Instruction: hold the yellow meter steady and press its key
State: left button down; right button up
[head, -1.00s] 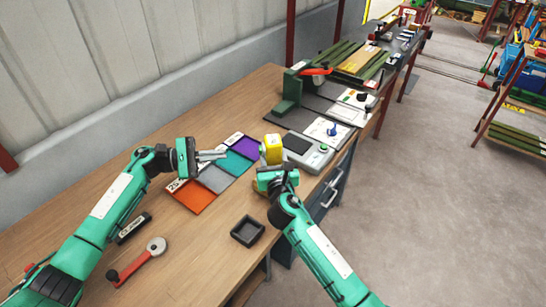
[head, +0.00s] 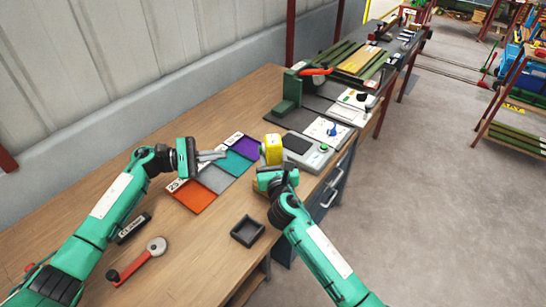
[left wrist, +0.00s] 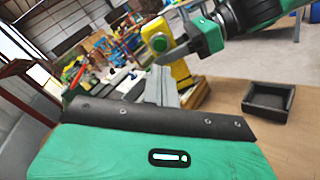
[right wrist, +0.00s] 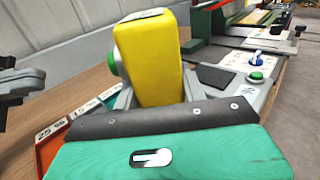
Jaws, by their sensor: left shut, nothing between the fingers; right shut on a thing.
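The yellow meter (head: 271,149) is upright in my right gripper (head: 271,168), which is shut on its lower part. In the right wrist view, the meter (right wrist: 157,65) stands up between the fingers, and its round green key (right wrist: 116,63) sticks out on the left side. In the left wrist view, the green key (left wrist: 159,43) faces my left gripper (left wrist: 166,85). My left gripper (head: 222,155) is shut and empty, left of the meter in the head view, with a gap between them. Whether the meter touches anything below is hidden.
A grey device with a green button (head: 323,147) stands right of the meter. Coloured mats (head: 192,196) lie below the left gripper. An empty dark tray (head: 248,230) and a red-handled crank (head: 138,262) lie nearer.

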aim_at(261, 150)
dwell(0.7)
pick_arm(q)
notch_tip(261, 150, up, 6)
jog(key=w+a+n+t+y, duration=0.1)
jog(key=w+n+t+y, duration=0.15)
jog(key=n+t, duration=1.3)
jog(key=s+f+n+g+y, duration=0.4)
jog(key=f+n+y, duration=0.1)
jog(key=n, duration=0.6)
jog(key=shift+f, duration=0.55)
jog(key=shift+d+y, duration=0.15)
jog(key=shift+y, duration=0.1)
jog(key=w+d, duration=0.1)
jog(key=d, duration=0.7)
jog(key=shift+w+d, duration=0.25)
jog(key=shift+d, duration=0.05)
jog(key=shift+d, duration=0.15)
jog(key=shift+w+d, duration=0.1)
jog(key=shift+d, duration=0.15)
